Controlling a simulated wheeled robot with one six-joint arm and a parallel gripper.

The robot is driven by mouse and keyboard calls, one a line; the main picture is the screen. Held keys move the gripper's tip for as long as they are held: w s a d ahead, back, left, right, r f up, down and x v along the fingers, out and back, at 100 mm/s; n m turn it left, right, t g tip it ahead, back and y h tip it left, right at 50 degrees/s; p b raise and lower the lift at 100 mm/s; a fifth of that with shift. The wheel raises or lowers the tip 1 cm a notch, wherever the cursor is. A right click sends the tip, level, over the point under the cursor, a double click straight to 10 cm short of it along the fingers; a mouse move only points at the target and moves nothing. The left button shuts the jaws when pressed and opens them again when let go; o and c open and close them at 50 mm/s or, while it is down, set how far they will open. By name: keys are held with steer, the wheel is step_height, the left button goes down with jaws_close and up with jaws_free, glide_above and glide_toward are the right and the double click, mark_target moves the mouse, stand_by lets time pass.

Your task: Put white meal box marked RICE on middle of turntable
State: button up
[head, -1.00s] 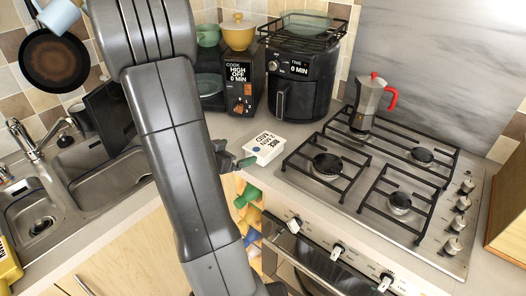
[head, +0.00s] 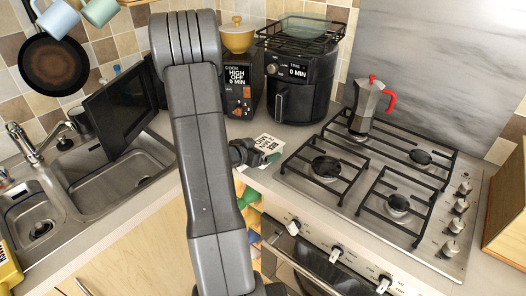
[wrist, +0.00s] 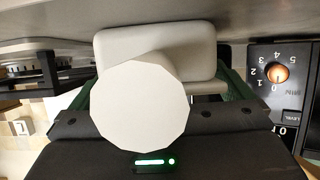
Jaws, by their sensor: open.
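The white meal box (head: 268,142) lies on the counter left of the hob, with dark print on its top; I cannot read all of it. My gripper (head: 262,160) is open at the box's near side, a green finger overlapping its front edge and hiding part of it. In the wrist view the pale box (wrist: 155,42) shows between the two green fingers (wrist: 158,88); I cannot tell whether they touch it. The turntable is not visible now; my arm covers the microwave's opening.
The microwave (head: 240,92) has a yellow pot (head: 237,40) on top. A dark panel (head: 120,105), seemingly its open door, stands over the sink. A black air fryer (head: 298,85) stands behind the box. The gas hob (head: 365,175) carries a moka pot (head: 367,108).

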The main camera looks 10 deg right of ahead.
steer(key=shift+w+d+f, duration=0.15)
steer(key=shift+d, duration=0.15)
steer(key=shift+c, duration=0.4)
steer(key=c, duration=1.1)
